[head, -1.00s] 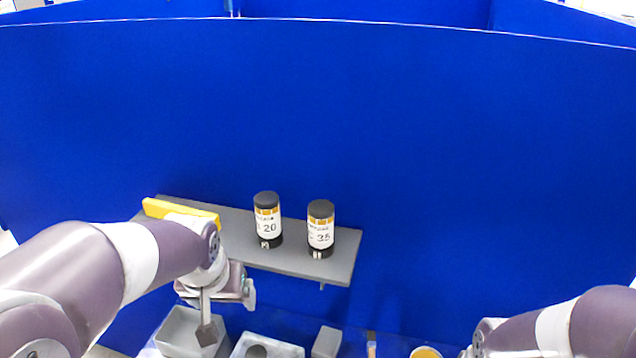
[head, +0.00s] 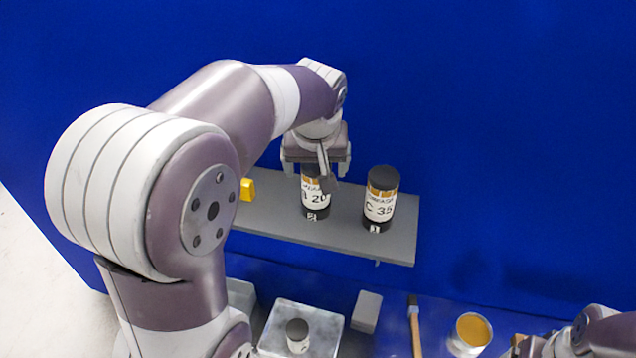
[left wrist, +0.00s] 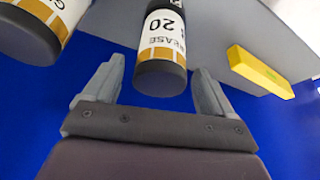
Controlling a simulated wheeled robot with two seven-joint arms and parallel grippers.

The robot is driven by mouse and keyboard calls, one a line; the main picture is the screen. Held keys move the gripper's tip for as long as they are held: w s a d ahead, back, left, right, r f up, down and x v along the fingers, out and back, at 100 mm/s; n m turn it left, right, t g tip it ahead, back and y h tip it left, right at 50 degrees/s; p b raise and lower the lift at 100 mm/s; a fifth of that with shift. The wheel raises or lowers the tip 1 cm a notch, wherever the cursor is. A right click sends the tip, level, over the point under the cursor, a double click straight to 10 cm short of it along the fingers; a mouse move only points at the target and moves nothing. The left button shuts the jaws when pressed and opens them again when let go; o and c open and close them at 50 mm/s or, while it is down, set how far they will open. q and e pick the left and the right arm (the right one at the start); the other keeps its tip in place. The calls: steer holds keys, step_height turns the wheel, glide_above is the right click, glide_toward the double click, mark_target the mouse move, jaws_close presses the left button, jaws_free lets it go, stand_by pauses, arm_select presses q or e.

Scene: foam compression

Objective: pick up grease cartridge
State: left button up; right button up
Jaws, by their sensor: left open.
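Two dark cylindrical grease cartridges with white and orange labels stand upright on a grey shelf (head: 270,212). The one marked 20 (head: 315,201) is on the left, and the one marked C 35 (head: 379,200) is on the right. My left gripper (head: 322,178) is open at the top of the 20 cartridge and partly hides it. In the left wrist view the open fingers (left wrist: 158,88) lie either side of the near end of the 20 cartridge (left wrist: 162,45), with gaps on both sides. My right gripper (head: 520,348) is only partly in view at the bottom right; its jaws are unclear.
A yellow block (head: 246,190) is on the shelf's left part. Below are a grey block (head: 366,311), a brush (head: 414,325), a tin with yellow contents (head: 473,331) and a light tray (head: 273,327) holding a small cylinder (head: 297,335). A blue wall stands behind the shelf.

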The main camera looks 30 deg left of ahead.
mark_target(313, 197)
arm_select(q)
steer(key=p+x, duration=0.1)
steer(key=x, duration=0.2)
steer(key=shift+s+f+p, duration=0.1)
steer(key=shift+f+p, duration=0.2)
steer(key=shift+p, duration=0.1)
steer(key=shift+d+f, duration=0.2)
steer(key=shift+c, duration=0.3)
steer(key=shift+w+a+f, duration=0.1)
steer(key=shift+w+a, duration=0.15)
steer(key=c, duration=1)
steer(key=shift+c, duration=0.5)
steer(key=shift+s+d, duration=0.1)
steer(key=shift+s, duration=0.05)
arm_select(e)
steer(key=shift+s+d+r, duration=0.1)
steer(key=shift+s+r, duration=0.1)
steer(key=shift+r, duration=0.45)
steer(key=shift+s+d+r, duration=0.1)
steer(key=shift+s+r, duration=0.1)
steer(key=shift+r, duration=0.4)
